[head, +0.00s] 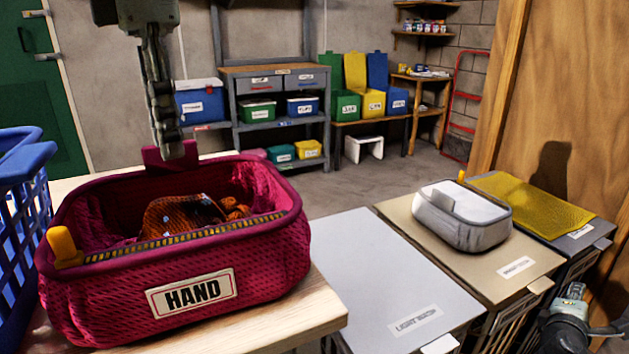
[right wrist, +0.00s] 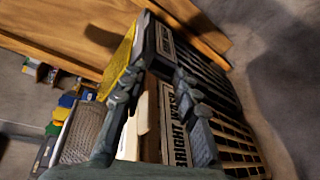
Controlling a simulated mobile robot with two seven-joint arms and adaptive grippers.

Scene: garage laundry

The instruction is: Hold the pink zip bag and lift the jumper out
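The pink zip bag (head: 285,255), labelled HAND, stands with its top open on a wooden table at the left in the head view. The orange-brown patterned jumper (head: 180,216) lies crumpled inside it, its lower part hidden by the bag's front wall. My left gripper (head: 176,150) points down at the bag's back rim and appears shut on the raised pink tab there; its far finger is hidden. My right gripper (head: 570,318) is low at the right edge, well away from the bag. In the right wrist view it is open and empty (right wrist: 158,75).
A blue basket (head: 25,190) stands left of the bag. Lidded hampers stand to the right; the light-grey lid (head: 375,270) is clear. A grey mesh basket (head: 463,212) sits on the beige lid, and a yellow mesh (head: 530,200) lies on the far lid. Shelving stands behind.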

